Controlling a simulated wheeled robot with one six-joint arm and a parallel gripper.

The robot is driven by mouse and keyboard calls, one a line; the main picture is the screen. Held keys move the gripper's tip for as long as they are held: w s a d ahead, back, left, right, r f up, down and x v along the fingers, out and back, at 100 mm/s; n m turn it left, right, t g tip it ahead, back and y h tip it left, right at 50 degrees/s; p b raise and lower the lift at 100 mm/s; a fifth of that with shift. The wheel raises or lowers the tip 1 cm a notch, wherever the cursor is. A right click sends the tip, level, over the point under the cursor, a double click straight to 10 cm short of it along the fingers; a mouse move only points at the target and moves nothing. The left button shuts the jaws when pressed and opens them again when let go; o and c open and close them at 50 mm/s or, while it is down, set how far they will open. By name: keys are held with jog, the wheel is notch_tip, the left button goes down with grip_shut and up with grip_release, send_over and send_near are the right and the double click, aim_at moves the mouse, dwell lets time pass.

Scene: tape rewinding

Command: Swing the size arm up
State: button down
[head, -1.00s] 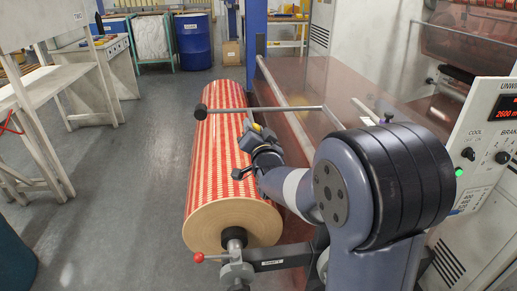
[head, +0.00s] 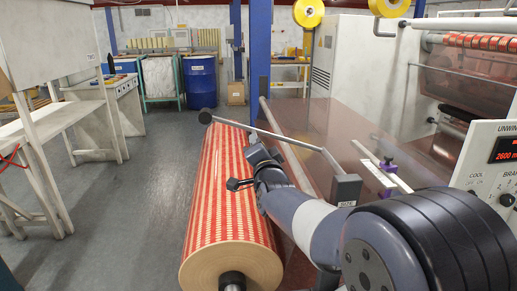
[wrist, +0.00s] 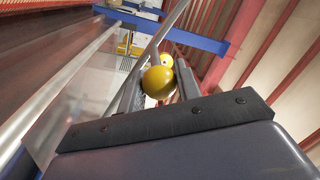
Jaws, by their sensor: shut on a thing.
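The size arm (head: 272,134) is a grey rod running from a dark box marked SIZE (head: 346,190) leftward over the striped roll (head: 225,190). My gripper (head: 250,138) is at the rod above the roll. In the wrist view my gripper (wrist: 160,78) is shut on a yellow ball knob (wrist: 158,83), with the rod running past behind it. The knob is hidden in the head view. I cannot tell the exact gap between end roller and roll.
A brownish clear panel (head: 330,125) lies right of the roll, with a long rail along its edge. A blue post (head: 258,60) stands behind. The unwind control panel (head: 490,165) is at the right. The floor (head: 130,200) left of the roll is clear.

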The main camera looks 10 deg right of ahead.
jog(key=shift+r, duration=0.4)
jog(key=c, duration=1.4)
grip_release()
jog(key=o, duration=0.3)
jog(key=shift+d+f, duration=0.1)
jog(key=shift+f, duration=0.05)
jog(key=shift+o, duration=0.2)
jog(key=shift+s, duration=0.1)
jog(key=s+f, duration=0.1)
jog(key=s, duration=0.9)
jog(key=shift+s+d, duration=0.25)
jog(key=shift+w, duration=0.15)
jog(key=w, duration=1)
jog(key=shift+w+a+r, duration=0.25)
jog(key=shift+a+r, duration=0.05)
jog(key=shift+r, duration=0.1)
jog(key=shift+a+f, duration=0.1)
jog(key=shift+f, duration=0.15)
